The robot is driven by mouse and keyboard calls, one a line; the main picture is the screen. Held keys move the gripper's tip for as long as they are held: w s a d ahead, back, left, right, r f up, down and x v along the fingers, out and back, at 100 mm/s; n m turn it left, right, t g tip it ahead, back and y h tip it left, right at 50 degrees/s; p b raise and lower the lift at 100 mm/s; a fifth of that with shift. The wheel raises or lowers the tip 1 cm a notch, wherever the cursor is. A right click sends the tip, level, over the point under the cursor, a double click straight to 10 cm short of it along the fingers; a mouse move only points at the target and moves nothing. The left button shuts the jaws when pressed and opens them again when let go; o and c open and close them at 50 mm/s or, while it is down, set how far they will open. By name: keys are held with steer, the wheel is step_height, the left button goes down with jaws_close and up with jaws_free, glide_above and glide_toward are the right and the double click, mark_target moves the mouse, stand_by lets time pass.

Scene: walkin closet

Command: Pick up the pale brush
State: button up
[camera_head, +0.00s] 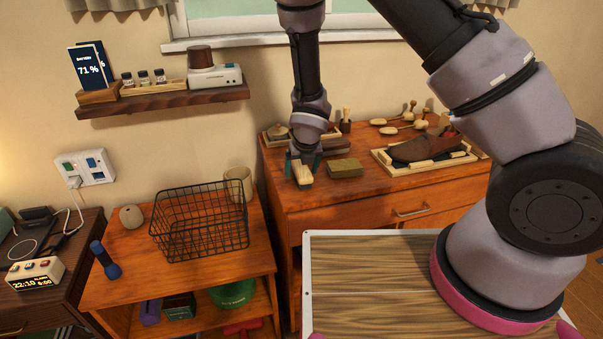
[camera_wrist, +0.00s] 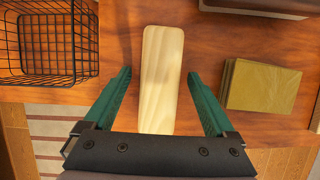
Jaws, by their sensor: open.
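The pale brush (camera_wrist: 161,75) shows in the wrist view as a light wooden block, upright in the picture, lying on the brown dresser top. My gripper (camera_wrist: 162,85) is open, with one green finger on each side of the brush and a gap on both sides. In the head view my gripper (camera_head: 300,168) is low over the left front part of the dresser (camera_head: 375,185). The pale brush (camera_head: 303,175) shows there between and below the fingers, partly hidden by them. The brush's underside is hidden.
A yellowish block (camera_head: 345,168) lies just right of the brush. Farther right is a tray (camera_head: 455,159) with a brown shoe (camera_head: 425,148). Several small brushes stand or lie behind. A black wire basket (camera_head: 203,220) stands on the lower cabinet to the left.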

jaws_close()
stand_by(0.3)
